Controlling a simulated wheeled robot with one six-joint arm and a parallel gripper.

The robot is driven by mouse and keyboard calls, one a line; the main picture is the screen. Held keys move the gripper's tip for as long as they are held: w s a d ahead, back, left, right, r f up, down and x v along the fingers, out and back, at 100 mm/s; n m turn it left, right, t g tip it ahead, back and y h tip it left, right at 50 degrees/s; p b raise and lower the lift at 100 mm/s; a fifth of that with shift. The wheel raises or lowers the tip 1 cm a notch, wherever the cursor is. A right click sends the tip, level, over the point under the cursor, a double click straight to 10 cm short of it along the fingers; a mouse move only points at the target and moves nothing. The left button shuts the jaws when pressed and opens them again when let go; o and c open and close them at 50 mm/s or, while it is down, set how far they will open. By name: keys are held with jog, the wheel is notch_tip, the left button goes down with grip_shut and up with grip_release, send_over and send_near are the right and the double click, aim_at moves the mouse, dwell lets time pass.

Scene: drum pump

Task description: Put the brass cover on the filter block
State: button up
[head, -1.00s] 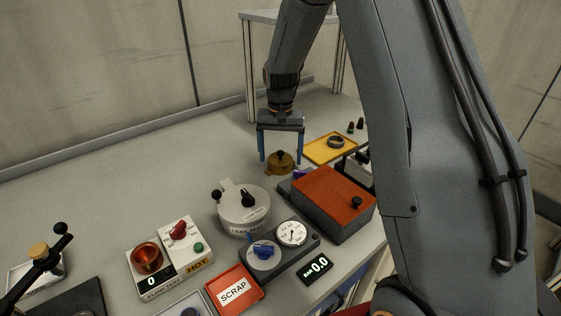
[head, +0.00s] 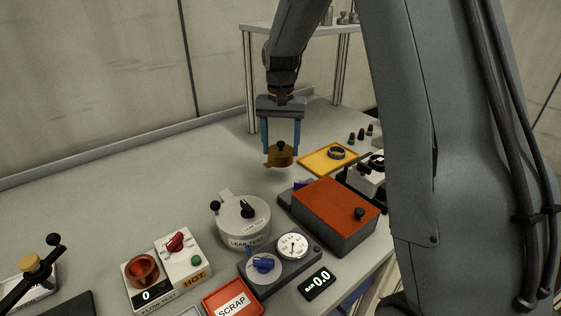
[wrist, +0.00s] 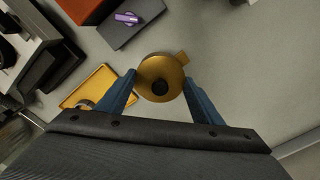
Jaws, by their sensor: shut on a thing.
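The brass cover (head: 281,155) is a round golden lid with a dark knob and a small side tab. My gripper (head: 281,148) is shut on it with two blue fingers and holds it above the bench. In the wrist view the cover (wrist: 160,78) sits between the fingertips (wrist: 160,84), with its tab towards the upper right. I cannot make out for certain which thing is the filter block. A dark grey base with a purple handle (wrist: 127,19) shows in the wrist view, beside an orange-red box.
The orange-red box (head: 333,208) stands right of the round leak test pot (head: 243,222). A yellow tray (head: 318,164) holding a dark ring (head: 336,152) lies right of my gripper. A gauge unit (head: 292,246) and a red scrap tray (head: 230,299) are nearer.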

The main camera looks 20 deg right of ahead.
aim_at(281, 142)
notch_tip(281, 142, up, 3)
jog(key=shift+r, duration=0.1)
jog(key=shift+r+p, duration=1.25)
jog(key=shift+r, duration=0.2)
